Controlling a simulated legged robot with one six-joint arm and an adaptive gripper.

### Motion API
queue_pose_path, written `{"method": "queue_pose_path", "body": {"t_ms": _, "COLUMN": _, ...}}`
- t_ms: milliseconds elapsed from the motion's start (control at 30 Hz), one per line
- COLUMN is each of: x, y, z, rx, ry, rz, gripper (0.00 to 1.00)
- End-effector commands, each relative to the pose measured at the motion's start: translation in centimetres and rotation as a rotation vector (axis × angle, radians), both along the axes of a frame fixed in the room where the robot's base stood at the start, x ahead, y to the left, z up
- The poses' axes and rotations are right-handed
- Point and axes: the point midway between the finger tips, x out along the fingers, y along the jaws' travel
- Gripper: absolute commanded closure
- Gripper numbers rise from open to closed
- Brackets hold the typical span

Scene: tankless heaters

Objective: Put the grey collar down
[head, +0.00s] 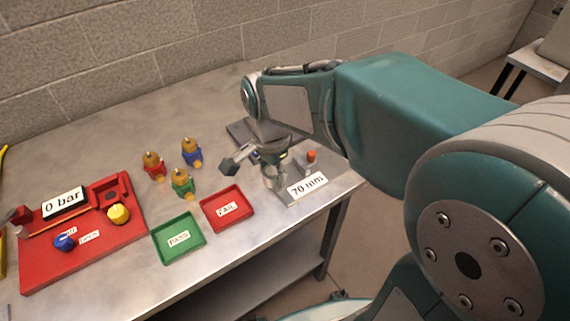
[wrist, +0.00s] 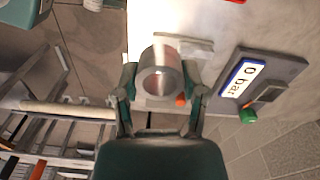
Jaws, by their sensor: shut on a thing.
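In the wrist view my gripper (wrist: 161,88) is shut on the grey collar (wrist: 147,68), a short round sleeve with a finger on each side. I look into its open end, and a pinkish-brown inside shows. The collar is over a pale plate (wrist: 200,48) near the table edge; I cannot tell whether it touches anything beneath. In the head view my gripper (head: 268,168) is low over the right end of the table, beside the "70 mm" sign (head: 307,184). There the collar is mostly hidden by the gripper.
A small orange-topped post (head: 311,157) stands close to the right of my gripper. A red FAIL tray (head: 228,207) and green PASS tray (head: 179,239) lie to the left. Several brass fittings (head: 183,183) and a red "0 bar" board (head: 130,232) are farther left.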

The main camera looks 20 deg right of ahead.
Motion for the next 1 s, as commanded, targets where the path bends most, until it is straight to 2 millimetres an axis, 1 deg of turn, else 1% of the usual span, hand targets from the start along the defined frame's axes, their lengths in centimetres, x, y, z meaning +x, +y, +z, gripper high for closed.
{"method": "queue_pose_path", "body": {"t_ms": 33, "x": 1.0, "y": -0.7, "z": -0.6, "rx": -0.001, "ry": 0.004, "rz": -0.005, "gripper": 0.93}}
{"method": "queue_pose_path", "body": {"t_ms": 300, "x": 5.7, "y": -3.9, "z": -3.3, "rx": 0.002, "ry": 0.003, "rz": -0.002, "gripper": 0.93}}
{"method": "queue_pose_path", "body": {"t_ms": 500, "x": 8.0, "y": -5.2, "z": -6.7, "rx": 0.000, "ry": 0.002, "rz": 0.000, "gripper": 0.93}}
{"method": "queue_pose_path", "body": {"t_ms": 600, "x": 8.8, "y": -5.6, "z": -7.7, "rx": 0.000, "ry": 0.001, "rz": 0.001, "gripper": 0.93}}
{"method": "queue_pose_path", "body": {"t_ms": 767, "x": 9.4, "y": -6.0, "z": -8.6, "rx": 0.000, "ry": 0.000, "rz": 0.002, "gripper": 0.93}}
{"method": "queue_pose_path", "body": {"t_ms": 800, "x": 9.6, "y": -6.2, "z": -9.0, "rx": 0.000, "ry": 0.001, "rz": 0.001, "gripper": 0.93}}
{"method": "queue_pose_path", "body": {"t_ms": 900, "x": 9.4, "y": -6.1, "z": -10.7, "rx": 0.000, "ry": 0.004, "rz": 0.002, "gripper": 0.93}}
{"method": "queue_pose_path", "body": {"t_ms": 1000, "x": 9.5, "y": -6.0, "z": -11.8, "rx": 0.000, "ry": 0.001, "rz": 0.002, "gripper": 0.93}}
